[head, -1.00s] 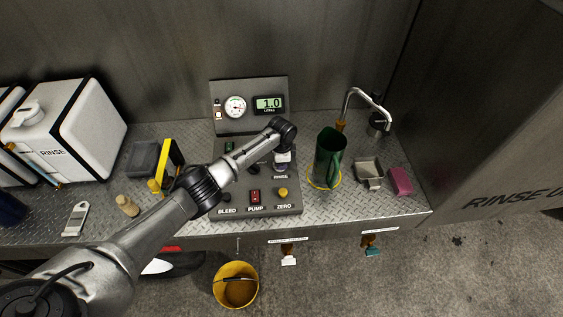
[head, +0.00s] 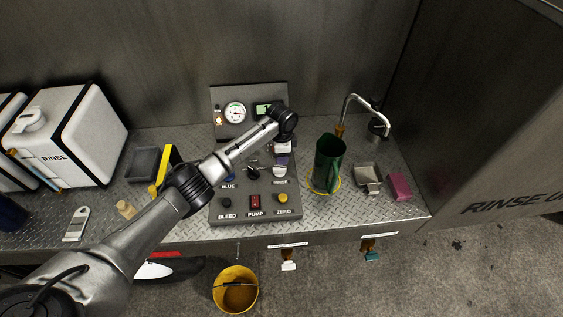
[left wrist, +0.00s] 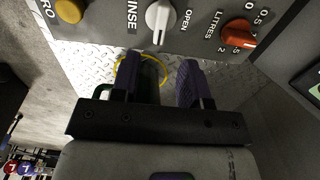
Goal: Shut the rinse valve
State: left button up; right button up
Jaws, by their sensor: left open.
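The rinse valve is a pale knob on the grey control panel (head: 240,208), beside the RINSE label. In the left wrist view the rinse knob (left wrist: 160,17) shows at the top centre, between the words RINSE and OPEN, its grip ridge running up and down in the picture. My left gripper (head: 283,160) hangs over the right side of the panel and partly hides the knob in the head view. In the left wrist view my left gripper (left wrist: 158,80) has its two purple fingers apart with nothing held, and the knob lies beyond the fingertips. My right gripper is not in view.
An orange LITRES knob (left wrist: 239,33) and a yellow ZERO button (left wrist: 69,10) flank the rinse knob. A green jug (head: 326,160) stands right of the panel, near a bent tap (head: 365,97). A white RINSE container (head: 75,130) stands left. A yellow bucket (head: 235,298) is below.

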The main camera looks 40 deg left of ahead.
aim_at(282, 167)
pick_arm(q)
notch_tip(282, 167, up, 6)
dwell(0.4)
dwell(0.5)
